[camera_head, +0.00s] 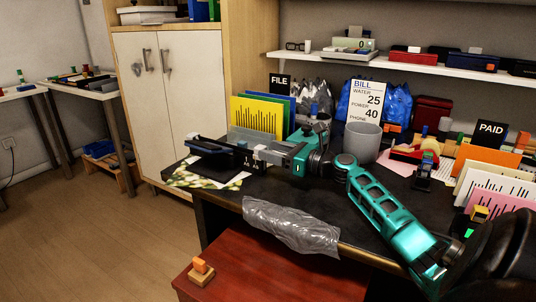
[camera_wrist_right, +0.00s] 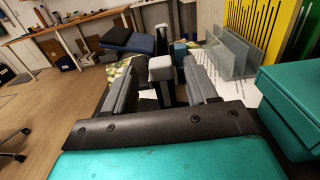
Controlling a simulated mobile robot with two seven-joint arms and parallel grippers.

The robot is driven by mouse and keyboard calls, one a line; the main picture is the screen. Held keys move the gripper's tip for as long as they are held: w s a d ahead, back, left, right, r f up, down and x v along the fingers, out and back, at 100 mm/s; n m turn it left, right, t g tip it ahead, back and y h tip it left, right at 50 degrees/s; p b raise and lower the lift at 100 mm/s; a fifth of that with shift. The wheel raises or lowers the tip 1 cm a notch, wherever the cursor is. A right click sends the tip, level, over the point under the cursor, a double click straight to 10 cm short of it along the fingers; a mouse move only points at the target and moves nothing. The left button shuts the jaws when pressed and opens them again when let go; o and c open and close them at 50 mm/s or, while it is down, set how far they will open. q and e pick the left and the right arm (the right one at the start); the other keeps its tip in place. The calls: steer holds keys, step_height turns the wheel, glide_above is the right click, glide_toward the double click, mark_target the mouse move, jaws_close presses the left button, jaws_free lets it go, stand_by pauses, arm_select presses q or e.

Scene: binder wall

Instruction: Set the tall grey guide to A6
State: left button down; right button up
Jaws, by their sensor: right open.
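My right gripper (camera_head: 262,154) reaches in from the right over the dark desk, its fingers pointing left. In the right wrist view the gripper (camera_wrist_right: 162,82) is open, with one grey finger on each side. A light grey upright block (camera_wrist_right: 160,68), which looks like the tall grey guide, stands between or just beyond the fingertips; I cannot tell if they touch it. A black rail device (camera_head: 208,147) lies at the desk's left end, partly hidden by the gripper. White marks on it are too small to read, so A6 cannot be made out. My left gripper is out of view.
Coloured folders (camera_head: 258,117) stand behind the gripper; a clear rack (camera_wrist_right: 230,55) is close on the right in the wrist view. A grey cup (camera_head: 362,141) stands near my wrist. A grey crumpled bag (camera_head: 291,226) hangs at the desk's front edge, above a red cabinet (camera_head: 265,282).

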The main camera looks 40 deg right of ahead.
steer(key=shift+x, duration=1.05)
jaws_close()
